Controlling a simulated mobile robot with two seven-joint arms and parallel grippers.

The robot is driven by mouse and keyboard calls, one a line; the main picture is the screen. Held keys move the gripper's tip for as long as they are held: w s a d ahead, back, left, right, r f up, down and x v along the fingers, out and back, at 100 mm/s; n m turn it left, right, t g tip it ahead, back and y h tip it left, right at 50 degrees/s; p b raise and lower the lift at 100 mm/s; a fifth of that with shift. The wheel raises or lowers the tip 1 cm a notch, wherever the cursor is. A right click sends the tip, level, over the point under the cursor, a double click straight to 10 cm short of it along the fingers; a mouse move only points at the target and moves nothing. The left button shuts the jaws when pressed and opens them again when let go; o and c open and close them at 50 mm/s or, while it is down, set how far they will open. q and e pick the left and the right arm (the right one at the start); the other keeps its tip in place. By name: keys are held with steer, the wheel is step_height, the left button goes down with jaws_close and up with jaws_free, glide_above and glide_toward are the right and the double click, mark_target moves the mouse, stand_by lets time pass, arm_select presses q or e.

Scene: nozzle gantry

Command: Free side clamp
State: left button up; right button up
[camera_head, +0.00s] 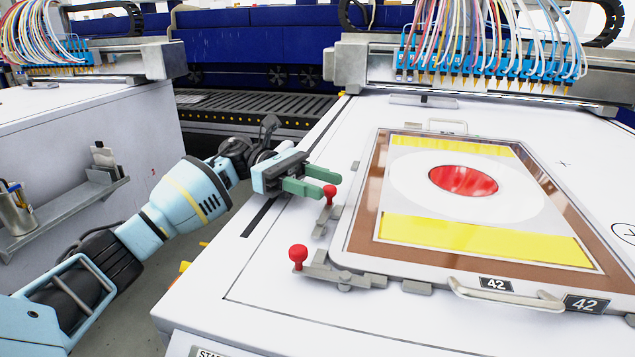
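A side clamp (325,217) with a red ball knob (330,191) sits at the left edge of the framed screen (346,232). My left gripper (326,184) reaches in from the left, its two green fingers parted with a gap between them. The fingertips are right by the knob and partly overlap it in the picture; I cannot tell whether they touch it. Nothing shows held between the fingers. A second clamp (345,277) with a red knob (298,253) is at the screen's front left corner. My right gripper is out of view.
The screen lies on a white table (255,290) and has a front handle (505,296) and tags marked 42. A nozzle gantry (365,65) with coloured tubes spans the back. A shelf (65,212) with a tool cup (15,208) is at left. The table's left strip is mostly clear.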

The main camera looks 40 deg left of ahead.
arm_select(q)
steer(key=shift+s+a+b, duration=0.1)
steer(key=shift+s+a, duration=0.1)
steer(key=shift+a, duration=1.1)
steer(key=shift+s+a+b, duration=0.1)
steer(key=shift+s+a, duration=0.15)
steer(key=shift+a, duration=1)
steer(key=shift+s+a+b, duration=0.1)
steer(key=shift+s+a, duration=0.1)
steer(key=shift+a, duration=1.1)
